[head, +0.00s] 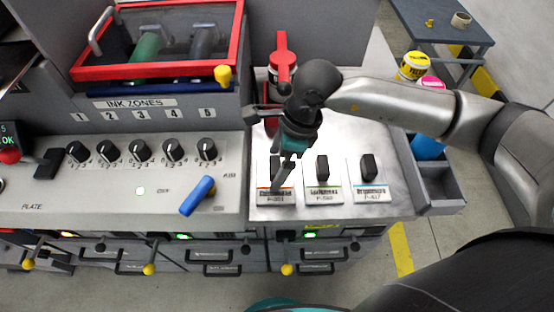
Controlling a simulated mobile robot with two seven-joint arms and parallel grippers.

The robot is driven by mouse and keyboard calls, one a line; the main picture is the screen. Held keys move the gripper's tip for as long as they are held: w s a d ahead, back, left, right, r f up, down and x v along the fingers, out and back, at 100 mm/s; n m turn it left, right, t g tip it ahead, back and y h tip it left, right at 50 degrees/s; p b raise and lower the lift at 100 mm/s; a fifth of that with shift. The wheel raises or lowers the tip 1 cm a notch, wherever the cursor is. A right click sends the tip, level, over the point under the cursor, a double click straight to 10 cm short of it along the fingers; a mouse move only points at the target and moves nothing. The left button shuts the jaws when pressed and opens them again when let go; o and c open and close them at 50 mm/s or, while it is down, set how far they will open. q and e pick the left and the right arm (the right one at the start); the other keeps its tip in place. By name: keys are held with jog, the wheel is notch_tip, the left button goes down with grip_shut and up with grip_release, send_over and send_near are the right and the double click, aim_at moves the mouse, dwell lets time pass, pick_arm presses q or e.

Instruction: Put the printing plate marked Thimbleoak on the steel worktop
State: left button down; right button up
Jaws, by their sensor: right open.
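The steel worktop (380,203) lies right of the ink-zone panel. Three labelled items with upright black grips stand in a row near its front edge: a left one (276,197), a middle one (322,194) and a right one (370,193). Their printed names are too small to read, so I cannot tell which, if any, says Thimbleoak. My right gripper (283,170) is open and points down at the left item, partly covering its grip. I cannot tell whether the fingers touch it. My left gripper is not in view.
A red-capped container (282,62) stands behind my right gripper. The ink-zone panel (130,170) with knobs and a blue lever (197,196) is to the left. Grey bins (440,188) adjoin the worktop's right side. Drawers with yellow-tipped levers (287,269) are below.

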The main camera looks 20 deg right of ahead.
jog(key=v, duration=1.5)
jog(key=shift+s+r, duration=0.1)
